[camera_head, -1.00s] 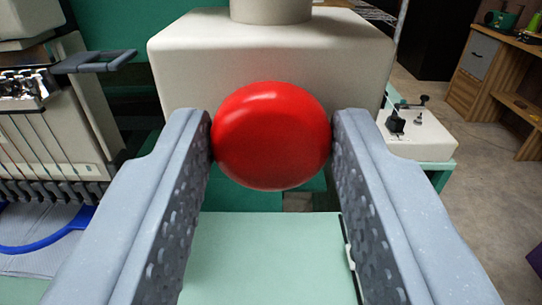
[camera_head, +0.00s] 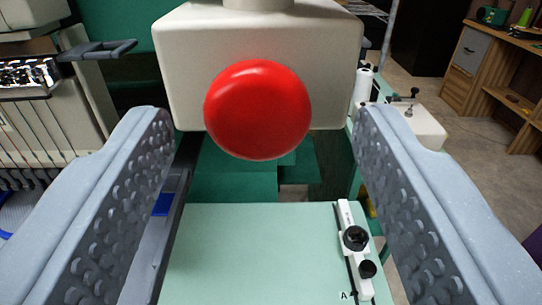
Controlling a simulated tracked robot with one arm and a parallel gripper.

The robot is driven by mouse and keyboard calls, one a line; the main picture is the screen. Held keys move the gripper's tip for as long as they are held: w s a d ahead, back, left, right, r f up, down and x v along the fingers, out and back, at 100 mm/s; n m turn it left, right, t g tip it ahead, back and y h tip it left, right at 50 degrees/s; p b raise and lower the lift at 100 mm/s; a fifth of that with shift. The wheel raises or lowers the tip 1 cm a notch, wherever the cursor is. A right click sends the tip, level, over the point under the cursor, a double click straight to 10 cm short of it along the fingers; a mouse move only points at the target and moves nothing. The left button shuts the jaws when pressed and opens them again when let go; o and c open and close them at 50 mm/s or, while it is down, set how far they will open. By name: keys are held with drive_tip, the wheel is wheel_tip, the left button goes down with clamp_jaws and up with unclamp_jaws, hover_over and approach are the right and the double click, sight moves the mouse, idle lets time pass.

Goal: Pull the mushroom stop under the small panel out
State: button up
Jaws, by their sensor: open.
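The red mushroom stop (camera_head: 258,109) faces me in the upper middle of the view, in front of a cream box-shaped panel (camera_head: 180,62). Its round cap is whole in view; its stem is hidden behind it. My gripper (camera_head: 265,118) is open wide, with one grey dimpled finger to the left of the cap and one to the right. Clear gaps show between the cap and both fingers. Nothing is held.
A pale green table (camera_head: 250,255) lies below, with a white slide with black knobs (camera_head: 355,245) at its right. A machine with needle bars (camera_head: 40,120) stands at left. A white box with switches (camera_head: 415,120) and a wooden desk (camera_head: 500,75) stand at right.

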drive_tip(key=s, duration=1.2)
drive_tip(key=shift+s+p, duration=0.35)
drive_tip(key=shift+p, duration=0.05)
drive_tip(key=shift+d, duration=0.1)
drive_tip(key=s+r+g, duration=0.1)
drive_tip(key=s+r, duration=0.3)
drive_tip(key=r, duration=0.5)
drive_tip(key=s+r, duration=0.4)
drive_tip(key=r, duration=0.5)
drive_tip(key=s+r+g, duration=0.1)
drive_tip(key=s+r, duration=1)
drive_tip(key=s, duration=0.3)
drive_tip(key=shift+s+d+r+g, duration=0.15)
drive_tip(key=shift+d+r+g, duration=0.2)
drive_tip(key=shift+d, duration=0.1)
